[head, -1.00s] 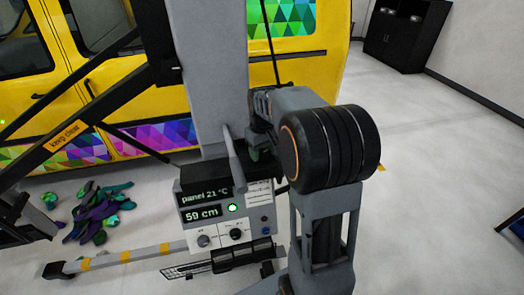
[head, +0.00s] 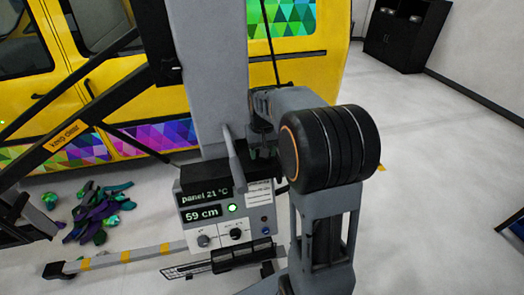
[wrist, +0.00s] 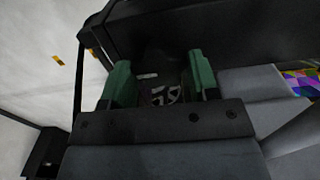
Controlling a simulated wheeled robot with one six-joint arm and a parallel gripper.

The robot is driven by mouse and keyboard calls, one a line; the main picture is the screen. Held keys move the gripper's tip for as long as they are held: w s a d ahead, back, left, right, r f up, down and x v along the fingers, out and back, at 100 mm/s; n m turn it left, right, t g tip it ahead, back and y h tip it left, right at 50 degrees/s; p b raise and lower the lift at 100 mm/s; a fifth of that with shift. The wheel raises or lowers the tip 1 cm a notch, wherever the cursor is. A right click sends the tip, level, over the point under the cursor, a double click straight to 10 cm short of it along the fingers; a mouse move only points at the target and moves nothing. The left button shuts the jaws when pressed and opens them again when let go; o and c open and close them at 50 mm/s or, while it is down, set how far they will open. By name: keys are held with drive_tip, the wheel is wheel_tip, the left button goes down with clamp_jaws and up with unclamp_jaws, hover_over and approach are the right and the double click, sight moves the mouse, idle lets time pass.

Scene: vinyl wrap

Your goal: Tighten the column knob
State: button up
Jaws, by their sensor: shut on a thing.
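The column knob (wrist: 163,94) is a dark round part with a pale marking, between the two green fingertips of my gripper (wrist: 160,78) in the wrist view. My gripper is shut on it, with one fingertip on each side. In the head view the gripper (head: 262,143) is at the right side of the grey upright column (head: 208,75), just above the control box (head: 225,218). My own arm partly hides it, and the knob cannot be made out there. How tight the knob is cannot be seen.
The control box shows "panel 21 °C" and about "59 cm", with a green lit button. A yellow vehicle (head: 160,75) with patterned wrap stands behind the column. Coloured scraps (head: 97,214) lie on the floor at left. A black cabinet (head: 403,35) stands far right; the floor between is clear.

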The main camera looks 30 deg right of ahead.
drive_tip(key=shift+r, duration=0.1)
drive_tip(key=o, duration=0.9)
wheel_tip(320, 180, up, 14)
drive_tip(key=shift+f, duration=0.15)
idle(0.6)
drive_tip(key=shift+s+a+r+n+t+p, duration=0.35)
drive_tip(key=shift+s+a+t+p, duration=0.9)
drive_tip(key=shift+s, duration=1.6)
drive_tip(key=shift+s+a+r+n+t+p, duration=0.2)
drive_tip(key=shift+s+a+n+t+p, duration=0.35)
drive_tip(key=shift+s+a+p, duration=1.8)
drive_tip(key=shift+s+a+r+n+t+p, duration=0.3)
drive_tip(key=shift+s+a+t+p, duration=0.75)
drive_tip(key=shift+s, duration=2.25)
